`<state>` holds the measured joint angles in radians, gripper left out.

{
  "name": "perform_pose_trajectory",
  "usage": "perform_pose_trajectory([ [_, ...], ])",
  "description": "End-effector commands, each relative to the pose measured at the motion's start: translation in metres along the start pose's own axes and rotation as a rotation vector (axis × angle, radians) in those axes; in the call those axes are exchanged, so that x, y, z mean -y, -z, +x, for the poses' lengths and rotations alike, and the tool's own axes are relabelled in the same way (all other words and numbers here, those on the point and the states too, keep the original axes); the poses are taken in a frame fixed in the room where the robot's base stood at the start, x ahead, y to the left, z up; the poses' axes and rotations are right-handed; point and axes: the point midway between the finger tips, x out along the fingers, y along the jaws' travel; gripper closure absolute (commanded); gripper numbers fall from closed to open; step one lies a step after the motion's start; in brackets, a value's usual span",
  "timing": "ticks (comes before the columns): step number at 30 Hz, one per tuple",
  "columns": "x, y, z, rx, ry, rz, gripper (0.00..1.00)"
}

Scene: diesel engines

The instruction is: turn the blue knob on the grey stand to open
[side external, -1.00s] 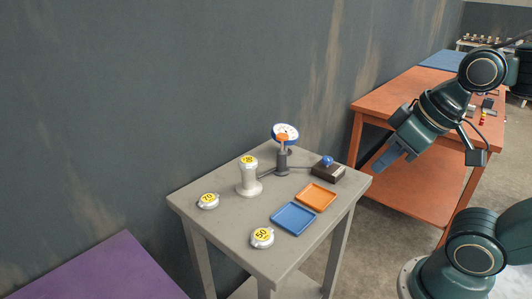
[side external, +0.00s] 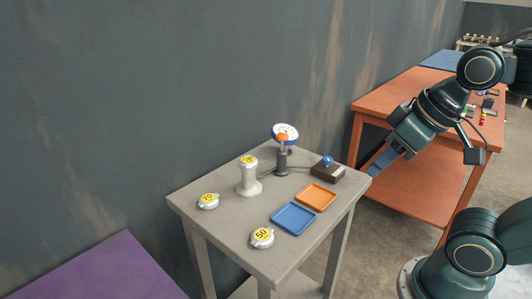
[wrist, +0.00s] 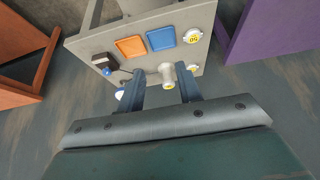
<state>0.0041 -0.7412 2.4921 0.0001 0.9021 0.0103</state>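The blue knob (side external: 327,160) sits on a dark brown box (side external: 328,174) at the back right of the grey stand (side external: 240,250). The knob also shows in the wrist view (wrist: 107,71), left of my left finger. My gripper (side external: 378,166) is in the air just right of the stand, apart from the knob. In the wrist view my gripper (wrist: 161,86) has its two fingers spread, with nothing held between them.
The stand also bears a dial gauge (side external: 286,132), a white post (side external: 248,179), blue (side external: 293,219) and orange (side external: 317,197) trays, and round caps marked 70 (side external: 208,201) and 50 (side external: 262,238). An orange table (side external: 400,95) stands behind right; a purple surface (side external: 110,270) lies front left.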

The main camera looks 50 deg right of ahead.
Motion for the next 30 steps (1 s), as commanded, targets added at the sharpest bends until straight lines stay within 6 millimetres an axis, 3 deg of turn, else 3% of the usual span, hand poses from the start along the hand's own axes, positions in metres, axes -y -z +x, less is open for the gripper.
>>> perform_pose_trajectory([
  [3,-0.003,0.008,0.000,0.014,-0.007,0.042,0.48],
  [14,-0.028,0.063,0.007,0.103,-0.065,0.371,0.48],
  [30,-0.104,0.146,0.054,0.237,-0.205,0.985,0.48],
])
